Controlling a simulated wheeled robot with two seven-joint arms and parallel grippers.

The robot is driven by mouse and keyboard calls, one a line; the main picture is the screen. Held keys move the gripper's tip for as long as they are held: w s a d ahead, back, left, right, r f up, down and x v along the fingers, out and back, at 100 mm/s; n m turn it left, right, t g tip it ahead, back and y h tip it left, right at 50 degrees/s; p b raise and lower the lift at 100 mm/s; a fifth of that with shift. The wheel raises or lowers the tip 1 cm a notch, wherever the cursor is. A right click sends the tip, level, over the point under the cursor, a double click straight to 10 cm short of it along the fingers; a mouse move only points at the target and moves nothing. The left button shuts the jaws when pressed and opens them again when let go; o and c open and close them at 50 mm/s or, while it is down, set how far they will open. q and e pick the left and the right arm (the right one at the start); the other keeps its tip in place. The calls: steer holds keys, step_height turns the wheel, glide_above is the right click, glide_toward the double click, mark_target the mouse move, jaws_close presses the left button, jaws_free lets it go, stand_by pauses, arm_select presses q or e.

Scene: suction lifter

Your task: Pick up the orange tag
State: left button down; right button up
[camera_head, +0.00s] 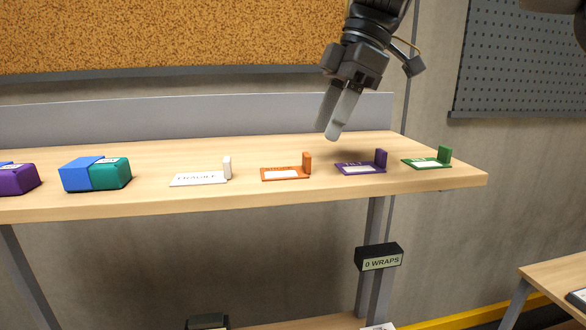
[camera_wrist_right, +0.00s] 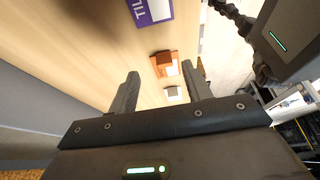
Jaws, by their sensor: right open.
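The orange tag (camera_head: 285,173) lies flat on the wooden shelf, with a white label on it and an upright orange tab at its right end. It stands between the white FRAGILE tag and the purple TILT tag. My right gripper (camera_head: 328,130) is open and empty, above and behind the orange tag and a little to its right. In the right wrist view the orange tag (camera_wrist_right: 162,65) shows between and beyond the two open fingertips, apart from them. My left gripper is not in view.
The white tag (camera_head: 200,178) is to the left of the orange one. The purple tag (camera_head: 361,167) and green tag (camera_head: 428,162) are to the right. A blue and teal box (camera_head: 97,174) and a purple box (camera_head: 18,180) sit further left. A grey panel (camera_head: 200,117) backs the shelf (camera_head: 250,205).

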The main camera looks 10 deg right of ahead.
mark_target(309, 154)
steer(key=shift+s, duration=0.2)
steer(key=shift+w+a+f, duration=0.1)
steer(key=shift+a+f, duration=0.45)
steer(key=shift+a, duration=0.05)
steer(key=x, duration=0.3)
steer(key=shift+a, duration=0.15)
steer(key=shift+f, duration=0.35)
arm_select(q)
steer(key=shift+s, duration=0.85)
arm_select(e)
steer(key=shift+a, duration=0.1)
steer(key=shift+a, duration=0.15)
steer(key=c, duration=1)
